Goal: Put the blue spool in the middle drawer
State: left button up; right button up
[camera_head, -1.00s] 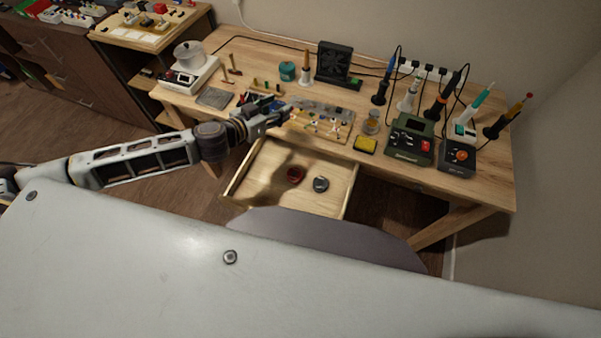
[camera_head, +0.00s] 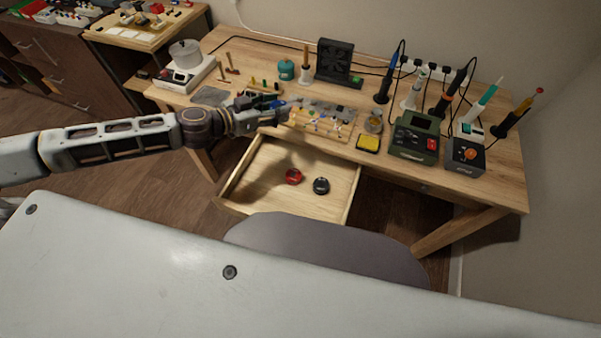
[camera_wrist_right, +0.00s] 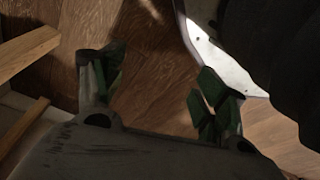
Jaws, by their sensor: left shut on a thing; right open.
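My left gripper (camera_head: 276,116) is over the front edge of the table, by the back of an open drawer (camera_head: 250,199). It is shut on a small blue thing, seemingly the blue spool (camera_head: 281,107), mostly hidden by the fingers. The drawer is pulled out under the table and holds a red spool (camera_head: 293,177) and a dark spool (camera_head: 321,186), lying apart. My right gripper (camera_wrist_right: 155,88) is open and empty in the right wrist view, with bare wooden floor between its fingers.
A yellow sponge (camera_head: 368,144), green station (camera_head: 414,140) and soldering tools stand to the right. A grey chair seat (camera_head: 325,245) sits close in front of the drawer. The drawer's front left is empty.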

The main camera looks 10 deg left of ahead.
pick_arm(q)
jog(key=shift+s+d+f+m+g+h+b, duration=0.25)
jog(key=shift+f+m+g+h+b, duration=0.3)
jog(key=shift+b, duration=0.35)
pick_arm(e)
jog(key=shift+w+a+r, duration=0.25)
jog(key=shift+w+r, duration=0.25)
jog(key=shift+w, duration=0.3)
pick_arm(q)
jog(key=shift+s+f+m+b, duration=0.15)
jog(key=shift+s+m+b, duration=0.1)
jog(key=shift+b, duration=0.2)
pick_arm(e)
jog(key=shift+w+a+r, duration=0.15)
jog(key=shift+w+r, duration=0.1)
pick_arm(q)
jog(key=shift+s+f+m+g+h+b, duration=0.25)
jog(key=shift+f+m+g+h+b, duration=0.15)
jog(key=shift+f+g+h+b, duration=0.3)
pick_arm(e)
jog(key=shift+w+a+r, duration=0.15)
jog(key=shift+w+r, duration=0.3)
jog(key=shift+r, duration=0.05)
